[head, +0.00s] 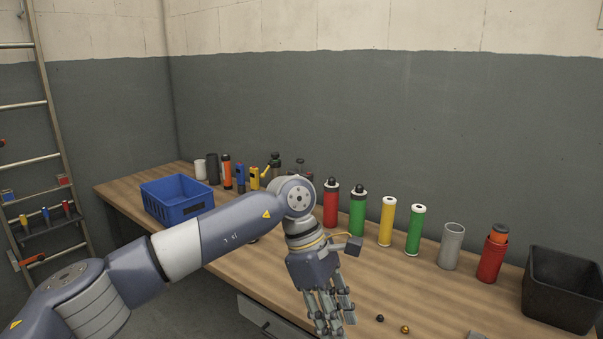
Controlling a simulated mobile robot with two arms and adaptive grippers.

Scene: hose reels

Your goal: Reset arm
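My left arm comes in from the left and bends at a grey-blue elbow over the workbench. My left gripper (334,312) hangs fingers-down above the front part of the wooden bench (285,255). Its jointed metal fingers show no object between them, but from this angle I cannot tell how far apart they are. My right arm and gripper are not in view.
A blue crate (176,207) stands at the bench's left, a black bin (562,290) at its right. Red (331,205), green (357,213) and yellow (387,222) cylinders stand behind my gripper. Small balls (405,329) lie right of it. A ladder (43,120) leans at far left.

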